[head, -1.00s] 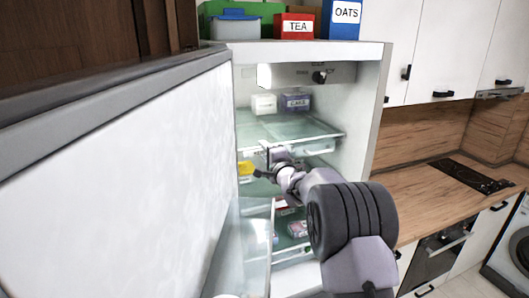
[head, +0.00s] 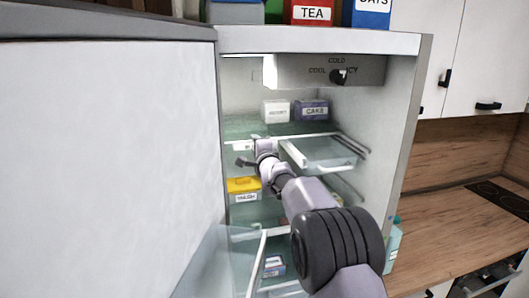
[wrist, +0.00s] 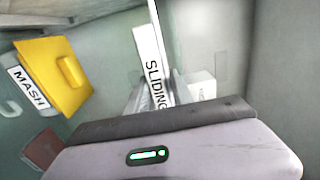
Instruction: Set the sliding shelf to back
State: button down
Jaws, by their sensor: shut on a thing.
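The sliding shelf (head: 262,130) is a glass shelf with a white front edge, in the upper part of the open fridge. Its white front strip with the label SLIDING (wrist: 150,60) shows upright in the wrist view. My gripper (head: 250,151) is at the left part of that front edge in the head view and is shut on it. In the wrist view the gripper body (wrist: 170,150) fills the bottom, and the fingertips are mostly hidden.
White and purple CAKE (head: 312,111) boxes stand on the shelf. A yellow MASH box (head: 243,188) stands below, left of my arm. The open door (head: 110,150) bounds the left; the fridge wall (head: 385,130) bounds the right.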

jog(key=shift+w+a+f, duration=0.1)
jog(key=shift+w+f, duration=0.2)
jog(key=shift+f, duration=0.25)
jog(key=c, duration=1.2)
grip_release()
jog(key=shift+c, duration=0.2)
jog(key=shift+w+a+r, duration=0.1)
jog(key=shift+w+a, duration=0.05)
jog(key=shift+a, duration=0.05)
jog(key=shift+r, duration=0.1)
jog(key=shift+d+r, duration=0.1)
jog(key=s+d+b, duration=0.3)
jog(key=s+b, duration=0.1)
jog(key=s, duration=1.3)
jog(key=shift+s+d+b, duration=0.15)
jog(key=shift+d+b, duration=0.05)
jog(key=shift+b, duration=0.2)
